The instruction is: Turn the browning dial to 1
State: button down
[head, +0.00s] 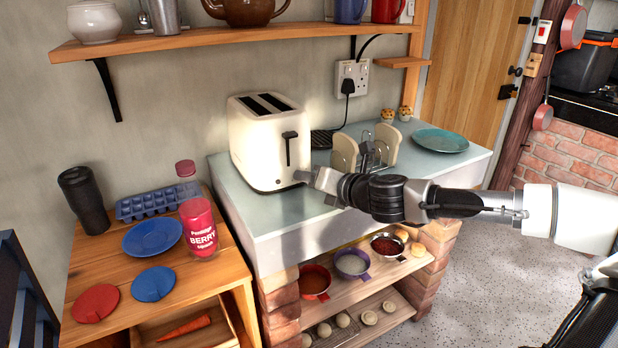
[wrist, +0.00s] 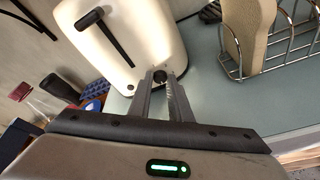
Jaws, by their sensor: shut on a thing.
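A cream toaster (head: 268,140) stands on the pale counter, with two slots on top and a black lever on its front face. The toaster also fills the upper middle of the wrist view (wrist: 150,30). My gripper (head: 308,178) reaches in from the right to the toaster's lower front corner. In the wrist view my gripper's (wrist: 160,78) fingertips are closed around a small dark round knob, the browning dial (wrist: 159,76), low on the toaster's face. The fingers hide most of the dial, and its marks and setting cannot be read.
A metal toast rack (head: 378,152) with bread slices stands right of the toaster, behind my arm. A teal plate (head: 440,141) lies farther right. A wooden side table (head: 90,255) holds a berry bottle (head: 199,228), a blue plate and a dark tumbler. A shelf (head: 235,37) hangs above.

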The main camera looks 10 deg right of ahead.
jog(key=shift+n, duration=0.3)
jog(key=c, duration=1.6)
grip_release()
jog(key=shift+c, duration=0.2)
jog(key=p+v, duration=0.5)
jog(key=v, duration=1.2)
jog(key=shift+s+p, duration=0.3)
jog(key=shift+a, duration=0.15)
